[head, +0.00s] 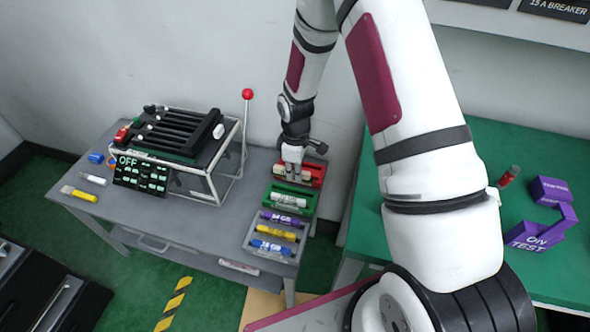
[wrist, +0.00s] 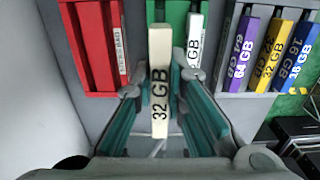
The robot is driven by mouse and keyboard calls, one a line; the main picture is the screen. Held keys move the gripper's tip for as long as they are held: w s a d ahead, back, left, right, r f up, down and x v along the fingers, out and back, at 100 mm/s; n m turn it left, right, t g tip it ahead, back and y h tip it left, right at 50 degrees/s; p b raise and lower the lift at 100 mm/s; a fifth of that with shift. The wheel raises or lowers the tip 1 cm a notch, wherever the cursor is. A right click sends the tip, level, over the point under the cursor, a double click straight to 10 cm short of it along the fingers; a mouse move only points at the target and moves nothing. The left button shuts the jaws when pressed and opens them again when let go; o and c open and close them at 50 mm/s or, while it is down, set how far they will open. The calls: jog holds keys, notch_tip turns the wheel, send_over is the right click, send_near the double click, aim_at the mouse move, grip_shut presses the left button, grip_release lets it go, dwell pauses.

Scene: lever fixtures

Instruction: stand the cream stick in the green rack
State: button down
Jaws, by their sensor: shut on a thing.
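The cream stick (wrist: 160,75), marked 32 GB, is held between the fingers of my gripper (wrist: 160,95) in the wrist view. Its far end overlaps the green rack (wrist: 180,12) in that picture; I cannot tell whether they touch. In the head view my gripper (head: 292,167) is low over the red and green racks, and its fingers partly hide the stick. The green rack (head: 309,204) lies between the red rack and the grey rack. It holds a white stick (head: 288,201), which also shows right of the cream stick in the wrist view (wrist: 195,42).
The red rack (head: 316,170) is beside the green one. The grey rack (head: 250,238) holds a purple stick (head: 281,218), a yellow stick (head: 277,233) and a blue stick (head: 271,247). A black device (head: 180,135) in a white frame and a red-knobbed lever (head: 247,94) stand to the left.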

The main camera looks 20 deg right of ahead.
jog(key=shift+f+b, duration=1.4)
jog(key=shift+f, duration=1.15)
jog(key=shift+f+b, duration=0.8)
jog(key=shift+f, duration=0.4)
jog(key=c, duration=1.5)
grip_release()
jog(key=shift+c, duration=0.2)
jog(key=shift+r, duration=0.1)
notch_tip(320, 180, up, 12)
jog(key=shift+f, duration=0.1)
